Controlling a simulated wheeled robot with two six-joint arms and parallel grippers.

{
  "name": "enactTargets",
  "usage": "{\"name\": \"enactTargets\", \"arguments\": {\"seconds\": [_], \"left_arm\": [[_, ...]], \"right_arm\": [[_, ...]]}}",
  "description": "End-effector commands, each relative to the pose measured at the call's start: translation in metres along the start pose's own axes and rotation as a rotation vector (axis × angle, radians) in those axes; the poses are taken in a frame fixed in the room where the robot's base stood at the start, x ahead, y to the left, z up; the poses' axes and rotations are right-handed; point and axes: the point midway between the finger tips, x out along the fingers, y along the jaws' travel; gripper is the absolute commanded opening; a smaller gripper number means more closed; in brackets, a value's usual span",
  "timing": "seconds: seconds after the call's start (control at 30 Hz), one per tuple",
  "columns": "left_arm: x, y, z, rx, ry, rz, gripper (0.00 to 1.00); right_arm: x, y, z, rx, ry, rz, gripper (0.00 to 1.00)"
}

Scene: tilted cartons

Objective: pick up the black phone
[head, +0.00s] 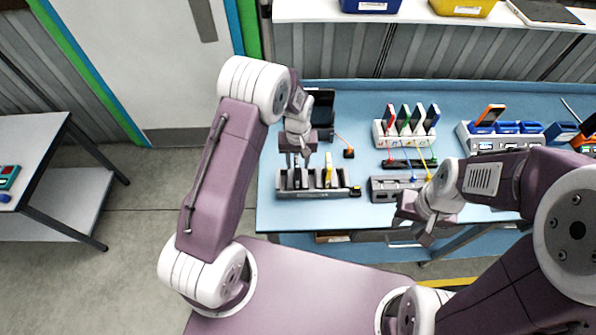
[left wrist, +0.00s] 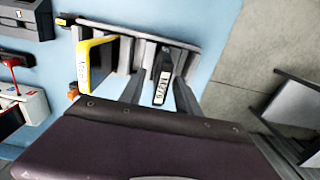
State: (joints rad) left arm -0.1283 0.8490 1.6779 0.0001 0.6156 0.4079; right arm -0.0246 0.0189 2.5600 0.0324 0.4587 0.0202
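The black phone (left wrist: 162,80) with a white label stands in a slot of a grey rack (left wrist: 140,31). In the head view the rack (head: 342,191) sits near the table's front left edge. A yellow phone (left wrist: 92,62) stands in the same rack, to the black phone's left in the wrist view; it also shows in the head view (head: 328,170). My left gripper (head: 297,164) is above the rack. In the wrist view its open fingers (left wrist: 158,98) are on either side of the black phone, which is not visibly clamped. My right gripper (head: 410,236) is open and empty near the table's front edge.
A white rack with several coloured phones (head: 406,130) stands behind on the blue table (head: 366,100). A grey device (head: 390,189) lies to the right of the grey rack. A black bin (head: 321,106) stands behind my left gripper. More equipment (head: 500,134) fills the right side.

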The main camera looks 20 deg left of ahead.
Motion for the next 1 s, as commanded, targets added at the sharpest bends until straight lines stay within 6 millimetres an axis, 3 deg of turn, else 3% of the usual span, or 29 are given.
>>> {"name": "enactTargets", "arguments": {"seconds": [0.1, 0.27, 0.63, 1.0], "left_arm": [[0.000, 0.000, 0.000, 0.000, 0.001, 0.000, 0.39], [0.000, 0.000, 0.000, 0.000, 0.001, 0.000, 0.00], [-0.007, 0.001, -0.002, 0.000, 0.005, 0.002, 0.00], [-0.086, 0.000, -0.002, 0.000, 0.005, 0.002, 0.00]], "right_arm": [[0.001, 0.000, 0.000, 0.000, 0.000, 0.000, 0.33], [0.001, 0.000, 0.000, 0.000, 0.000, 0.000, 0.33], [0.004, 0.000, 0.001, 0.000, 0.000, 0.000, 0.33], [0.025, 0.001, 0.003, 0.000, 0.000, 0.000, 0.33]]}}
